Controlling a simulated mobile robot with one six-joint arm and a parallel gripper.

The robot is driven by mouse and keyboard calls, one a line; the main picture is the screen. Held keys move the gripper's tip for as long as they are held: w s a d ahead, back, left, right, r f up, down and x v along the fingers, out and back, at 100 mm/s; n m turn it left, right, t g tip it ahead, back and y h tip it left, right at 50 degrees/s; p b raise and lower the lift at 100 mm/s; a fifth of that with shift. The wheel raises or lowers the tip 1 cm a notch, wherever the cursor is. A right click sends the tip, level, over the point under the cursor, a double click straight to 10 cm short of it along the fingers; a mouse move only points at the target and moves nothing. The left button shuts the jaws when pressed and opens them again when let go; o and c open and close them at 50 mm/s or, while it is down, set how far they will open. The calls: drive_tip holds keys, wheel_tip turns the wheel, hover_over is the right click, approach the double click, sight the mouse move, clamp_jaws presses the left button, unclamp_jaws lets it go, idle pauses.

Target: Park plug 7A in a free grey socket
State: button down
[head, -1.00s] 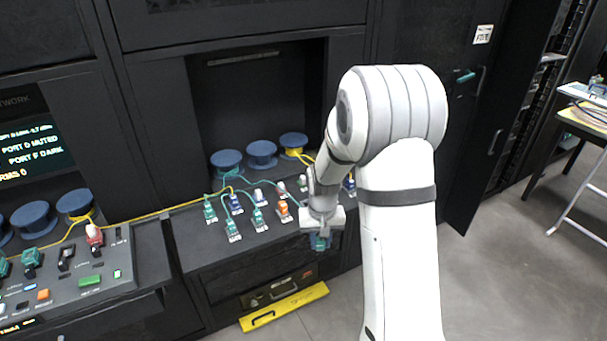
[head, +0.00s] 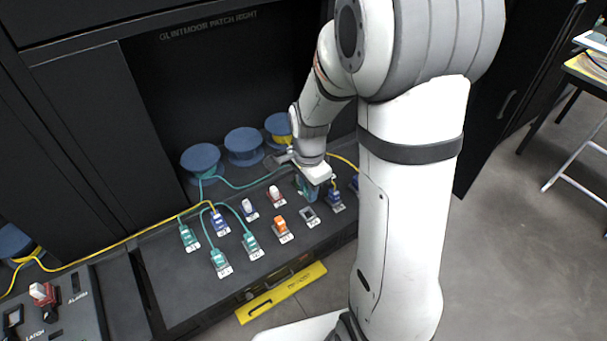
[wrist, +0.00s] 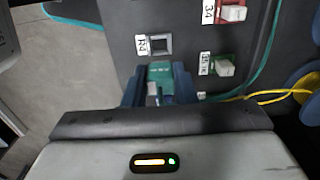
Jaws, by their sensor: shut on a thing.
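My gripper (wrist: 160,88) is shut on a teal plug (wrist: 160,72), held between its two blue fingers. I take this to be plug 7A, though its label is not readable. In the head view, my gripper (head: 309,186) is at the right part of the sloping panel, with the teal plug (head: 306,190) partly hidden below it. An empty grey socket (head: 309,215) lies just in front of the gripper, and it also shows just beyond the plug in the wrist view (wrist: 160,44). Whether the plug touches the panel cannot be told.
An orange plug (head: 283,230), a blue plug (head: 334,201) and several teal plugs stand nearby. Teal and yellow cables run to blue spools (head: 245,146) behind.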

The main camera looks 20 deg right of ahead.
drive_tip(key=shift+s+f+b, duration=0.1)
drive_tip(key=shift+f+b, duration=2.05)
drive_tip(key=shift+f, duration=0.95)
drive_tip(key=shift+a, duration=0.1)
drive_tip(key=shift+f+b, duration=0.55)
drive_tip(key=shift+b, duration=0.15)
drive_tip(key=c, duration=1.1)
unclamp_jaws()
drive_tip(key=shift+r, duration=0.1)
drive_tip(key=shift+r, duration=3.85)
